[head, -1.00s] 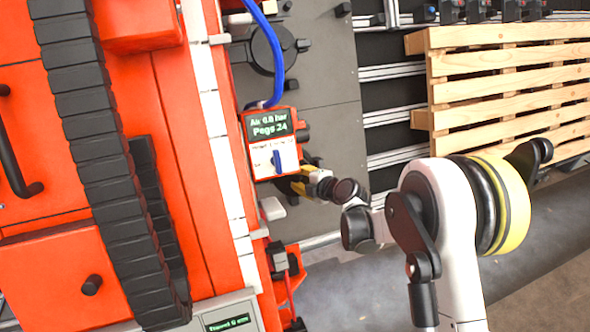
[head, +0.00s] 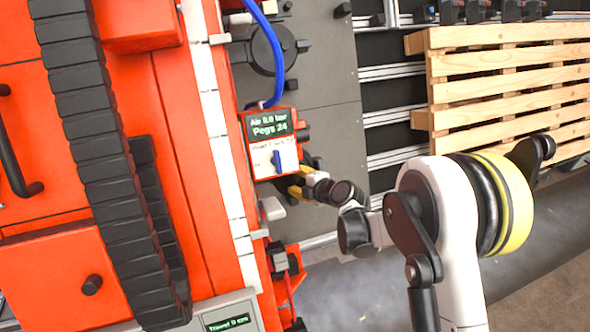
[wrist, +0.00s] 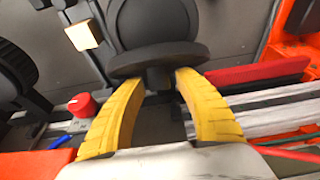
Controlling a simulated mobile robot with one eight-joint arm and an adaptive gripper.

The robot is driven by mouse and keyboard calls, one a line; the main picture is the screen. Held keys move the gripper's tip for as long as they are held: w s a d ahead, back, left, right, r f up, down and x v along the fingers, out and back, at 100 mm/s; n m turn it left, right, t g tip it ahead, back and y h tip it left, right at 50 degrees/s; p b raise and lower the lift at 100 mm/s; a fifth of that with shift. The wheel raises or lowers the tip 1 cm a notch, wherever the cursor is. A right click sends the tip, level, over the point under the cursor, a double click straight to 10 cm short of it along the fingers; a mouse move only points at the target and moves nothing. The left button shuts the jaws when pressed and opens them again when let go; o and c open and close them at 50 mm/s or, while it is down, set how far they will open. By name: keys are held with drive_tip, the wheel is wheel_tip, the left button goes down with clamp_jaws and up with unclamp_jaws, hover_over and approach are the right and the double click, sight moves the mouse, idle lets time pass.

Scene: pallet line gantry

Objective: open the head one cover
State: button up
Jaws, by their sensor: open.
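The red head unit (head: 270,145) has a small green-on-dark display that reads "Pegs 24" and a white panel with a blue handle (head: 277,162). I cannot tell for certain which part is the head one cover. My gripper (head: 296,183) is just below and right of this unit, its yellow fingers partly hidden behind it. In the wrist view my gripper (wrist: 160,80) is open, its fingers apart on either side of a short dark stem under a black round disc (wrist: 158,58). I cannot tell whether they touch it.
An orange-red machine body (head: 180,150) with a black cable chain (head: 95,130) fills the left. A blue hose (head: 275,60) runs down to the head unit. A wooden pallet (head: 510,85) lies at the upper right. Grey floor (head: 370,285) is clear at the bottom. A red knob (wrist: 82,105) shows in the wrist view.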

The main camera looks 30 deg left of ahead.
drive_tip(key=s+d+r, duration=0.4)
drive_tip(key=s+d, duration=0.1)
drive_tip(key=d, duration=0.2)
drive_tip(key=shift+s+r+p, duration=0.25)
drive_tip(key=shift+r+p, duration=0.1)
drive_tip(key=shift+p, duration=0.1)
idle(0.4)
drive_tip(key=w+d+r, duration=0.2)
drive_tip(key=w+d, duration=0.1)
drive_tip(key=d, duration=0.5)
drive_tip(key=shift+w+d+r, duration=0.15)
drive_tip(key=shift+w, duration=0.1)
idle(0.6)
